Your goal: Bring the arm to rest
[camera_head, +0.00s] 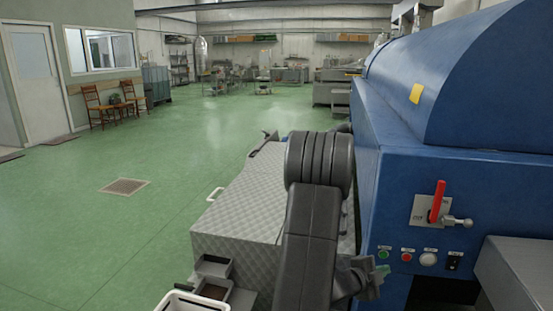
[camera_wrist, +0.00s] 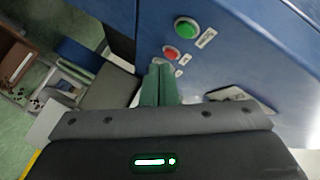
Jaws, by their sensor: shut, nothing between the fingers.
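My gripper (camera_head: 380,277) is at the lower middle right in the head view, at the end of my dark grey arm. It is close to the front of the blue machine (camera_head: 395,190), just below the button row. In the wrist view its green fingers (camera_wrist: 158,84) are together with nothing between them. They point towards the blue panel, near the red button (camera_wrist: 170,52) and green button (camera_wrist: 186,28). I cannot tell whether the fingertips touch the panel. My arm is bent, its big joint raised in front of the checker-plate box.
The panel carries a red lever (camera_head: 437,202), a white knob (camera_head: 428,260) and a black switch (camera_head: 453,261). A grey metal ledge (camera_head: 520,270) juts out at the right. The checker-plate box (camera_head: 235,225) stands left of my arm. Green floor is open further left.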

